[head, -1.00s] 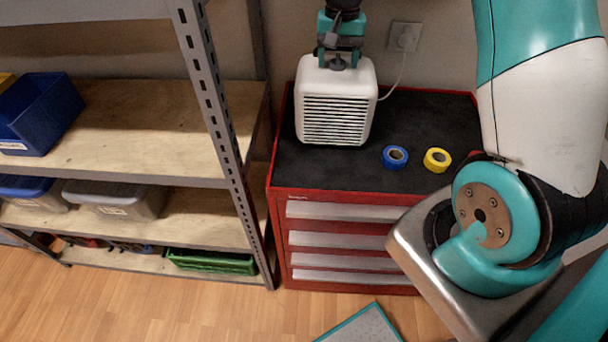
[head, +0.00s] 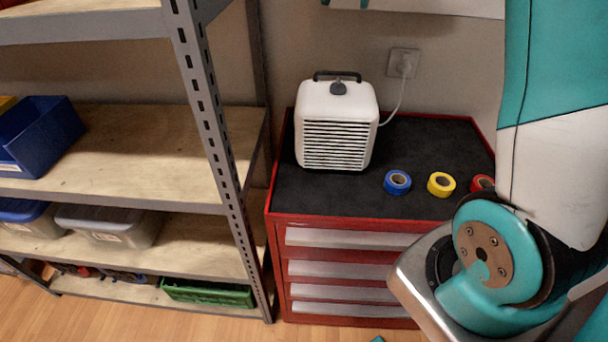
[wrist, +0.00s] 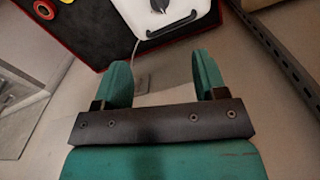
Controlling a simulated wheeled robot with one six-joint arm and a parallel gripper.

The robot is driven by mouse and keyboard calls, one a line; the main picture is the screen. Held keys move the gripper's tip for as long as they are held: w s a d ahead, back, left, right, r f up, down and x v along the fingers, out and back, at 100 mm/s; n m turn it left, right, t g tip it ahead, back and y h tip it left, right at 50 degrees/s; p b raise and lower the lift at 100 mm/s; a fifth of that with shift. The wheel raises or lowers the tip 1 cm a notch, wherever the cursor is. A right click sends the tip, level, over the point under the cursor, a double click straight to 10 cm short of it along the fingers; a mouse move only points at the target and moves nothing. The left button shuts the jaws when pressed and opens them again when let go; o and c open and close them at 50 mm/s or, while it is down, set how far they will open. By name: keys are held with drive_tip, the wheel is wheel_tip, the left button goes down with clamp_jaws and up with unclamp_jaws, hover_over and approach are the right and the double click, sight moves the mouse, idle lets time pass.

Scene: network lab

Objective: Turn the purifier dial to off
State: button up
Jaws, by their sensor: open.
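The white purifier (head: 336,125) stands upright on the black top of a red tool cabinet, with a slatted grille on its front and a dark carry handle at its back. Its dark dial (head: 338,88) sits on the top face. In the wrist view the dial (wrist: 160,5) shows at the top edge, partly cut off, beside the handle (wrist: 172,25). My gripper (wrist: 162,78) is open and empty, with its two teal fingers apart from the purifier and the dial. The head view does not show the gripper.
Blue tape (head: 397,182), yellow tape (head: 441,184) and red tape (head: 482,183) lie on the cabinet top (head: 285,190) right of the purifier. A cord runs to a wall socket (head: 403,62). A metal shelf (head: 213,120) with bins stands left.

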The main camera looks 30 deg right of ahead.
drive_tip(key=s+a+f+n+y+b, duration=0.2)
drive_tip(key=s+a+f+n+b, duration=0.3)
drive_tip(key=s+a+f+n, duration=0.3)
drive_tip(key=s+a+f+n+y+b, duration=0.1)
drive_tip(key=s+a+f+n+b, duration=0.3)
drive_tip(key=s+a, duration=1.1)
drive_tip(key=shift+s+f+n+y+b, duration=0.4)
drive_tip(key=shift+s+f+n, duration=1.2)
drive_tip(key=shift+f, duration=1.55)
drive_tip(key=shift+w+a+n, duration=0.1)
drive_tip(key=shift+w+n, duration=0.2)
drive_tip(key=shift+w, duration=0.1)
